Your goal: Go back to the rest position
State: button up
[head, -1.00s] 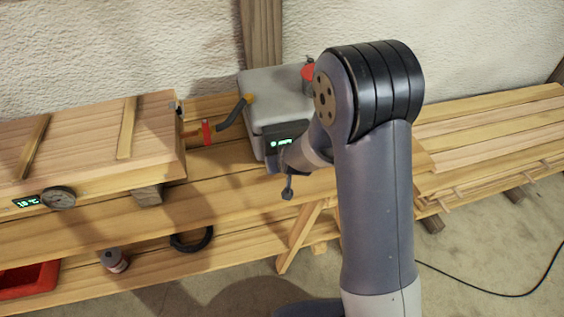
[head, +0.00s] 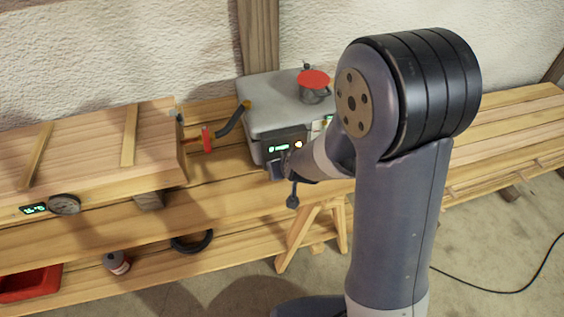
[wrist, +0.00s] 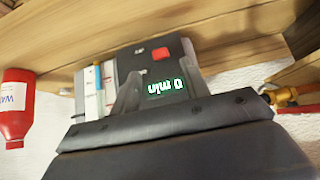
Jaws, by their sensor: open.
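My gripper (head: 276,168) is open and empty, close in front of the steamer-like grey box (head: 262,120) on the bench. In the wrist view my two fingers (wrist: 158,88) stand apart before the box's dark control panel (wrist: 130,62). Its green display (wrist: 165,86) appears upside down there and reads "0 min". A red button (wrist: 159,48) is beside the display. I cannot tell whether a fingertip touches the panel. My arm covers the right part of the box in the head view.
A long wooden box (head: 85,150) with a dial gauge (head: 64,204) lies left, joined toward the grey box by a hose (head: 232,118) and red-handled valve (head: 207,140). A trestle (head: 300,235) stands below. A cable (head: 500,288) crosses the floor.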

jog(key=shift+v, duration=1.05)
jog(key=shift+f, duration=0.1)
jog(key=b+x, duration=0.4)
jog(key=x, duration=0.7)
jog(key=shift+r, duration=0.3)
